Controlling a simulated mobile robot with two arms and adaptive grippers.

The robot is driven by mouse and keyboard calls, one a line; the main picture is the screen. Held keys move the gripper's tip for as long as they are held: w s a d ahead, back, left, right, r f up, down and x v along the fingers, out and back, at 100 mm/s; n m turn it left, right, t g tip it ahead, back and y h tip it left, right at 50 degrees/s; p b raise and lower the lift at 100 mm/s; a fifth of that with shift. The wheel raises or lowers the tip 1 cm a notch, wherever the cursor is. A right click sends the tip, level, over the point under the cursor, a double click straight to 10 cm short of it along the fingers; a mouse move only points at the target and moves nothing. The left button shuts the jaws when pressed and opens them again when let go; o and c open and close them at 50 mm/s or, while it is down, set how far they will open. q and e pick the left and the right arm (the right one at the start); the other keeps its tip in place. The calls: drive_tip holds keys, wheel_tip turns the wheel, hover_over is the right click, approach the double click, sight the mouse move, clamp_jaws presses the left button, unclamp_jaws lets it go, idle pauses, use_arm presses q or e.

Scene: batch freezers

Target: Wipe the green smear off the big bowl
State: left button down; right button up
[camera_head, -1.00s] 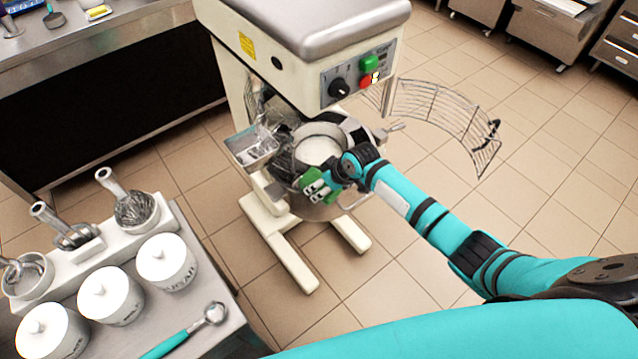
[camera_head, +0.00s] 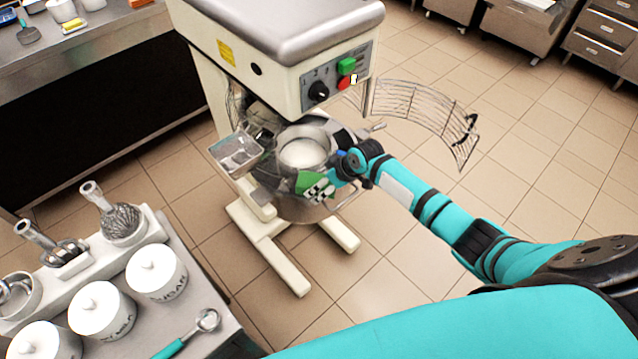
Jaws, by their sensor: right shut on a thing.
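The big bowl (camera_head: 290,208) is a shiny steel bowl on the stand of the cream mixer, with white contents showing inside. My right gripper (camera_head: 319,188) is at the bowl's near right outer side, shut on a green cloth (camera_head: 308,181). The cloth lies against or very close to the bowl's wall; contact cannot be told for sure. No green smear can be told apart from the cloth, which with the gripper hides part of the wall. My left gripper is not in view.
The mixer head (camera_head: 290,50) overhangs the bowl, and its wire guard (camera_head: 420,112) is swung out right. A metal chute (camera_head: 236,152) sits left of the bowl. A counter with white lidded jars (camera_head: 157,272) and a scoop (camera_head: 207,320) is at lower left.

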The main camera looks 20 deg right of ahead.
sight(304, 185)
drive_tip(key=shift+w+r+p, duration=0.4)
drive_tip(key=shift+r+p, duration=0.05)
drive_tip(key=shift+c, duration=0.2)
drive_tip(key=shift+a, duration=0.65)
drive_tip(key=shift+c, duration=0.9)
drive_tip(key=shift+w+a, duration=0.15)
drive_tip(key=shift+a, duration=0.25)
drive_tip(key=shift+c, duration=0.6)
drive_tip(key=shift+a+p, duration=0.45)
drive_tip(key=shift+a, duration=0.15)
drive_tip(key=shift+c, duration=0.4)
drive_tip(key=shift+w+a+f, duration=0.15)
drive_tip(key=shift+w+a, duration=0.1)
drive_tip(key=shift+a, duration=0.6)
drive_tip(key=shift+s+a+f, duration=0.1)
drive_tip(key=shift+s+a, duration=0.05)
drive_tip(key=shift+a, duration=0.1)
drive_tip(key=shift+p, duration=0.3)
wheel_tip(304, 185, up, 6)
drive_tip(key=p, duration=0.5)
drive_tip(key=shift+s+a+p, duration=0.1)
drive_tip(key=shift+s+p, duration=0.05)
drive_tip(key=shift+p, duration=0.25)
